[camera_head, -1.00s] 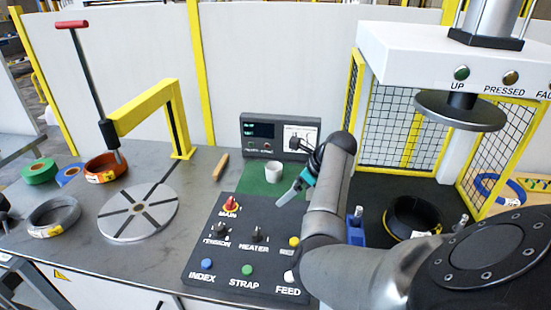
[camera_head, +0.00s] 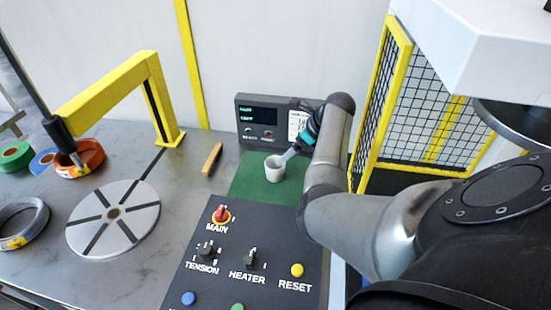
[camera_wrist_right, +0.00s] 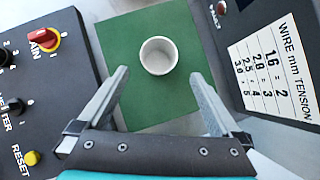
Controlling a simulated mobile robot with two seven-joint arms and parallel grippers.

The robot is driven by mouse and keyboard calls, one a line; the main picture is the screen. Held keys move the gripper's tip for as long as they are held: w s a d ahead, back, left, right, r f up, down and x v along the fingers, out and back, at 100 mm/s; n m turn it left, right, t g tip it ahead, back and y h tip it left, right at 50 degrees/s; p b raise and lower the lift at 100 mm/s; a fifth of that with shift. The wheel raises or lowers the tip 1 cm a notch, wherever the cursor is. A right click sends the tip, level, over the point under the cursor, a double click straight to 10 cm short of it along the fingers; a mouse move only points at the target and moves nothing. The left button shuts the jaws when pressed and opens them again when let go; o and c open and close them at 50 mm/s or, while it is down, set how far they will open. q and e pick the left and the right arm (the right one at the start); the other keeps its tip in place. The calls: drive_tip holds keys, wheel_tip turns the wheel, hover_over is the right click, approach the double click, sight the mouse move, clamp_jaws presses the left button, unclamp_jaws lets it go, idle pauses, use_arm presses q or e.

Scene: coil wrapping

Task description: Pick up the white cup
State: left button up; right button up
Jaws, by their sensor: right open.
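The white cup (camera_head: 274,168) stands upright on a green mat (camera_head: 256,190) in the head view. It also shows in the right wrist view (camera_wrist_right: 158,57), seen from above, and looks empty. My right gripper (camera_head: 287,157) comes in from the right, its fingertips close to the cup's rim in the head view. In the right wrist view, my right gripper (camera_wrist_right: 160,75) is open, one finger to each side of the cup's near part, with gaps between the fingers and the cup. Whether a finger touches the cup cannot be told from the head view.
A control panel (camera_head: 233,232) with knobs and buttons lies in front of the mat. A display box (camera_head: 262,115) stands behind the cup. A wooden-coloured stick (camera_head: 212,159) lies left of the mat. A slotted round plate (camera_head: 90,222) and a yellow arm (camera_head: 110,92) stand farther left.

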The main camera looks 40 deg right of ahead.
drive_tip(key=shift+b+x, duration=1.3)
drive_tip(key=shift+x, duration=2.9)
drive_tip(key=shift+a, duration=0.1)
drive_tip(key=c, duration=1.3)
drive_tip(key=shift+o, duration=0.2)
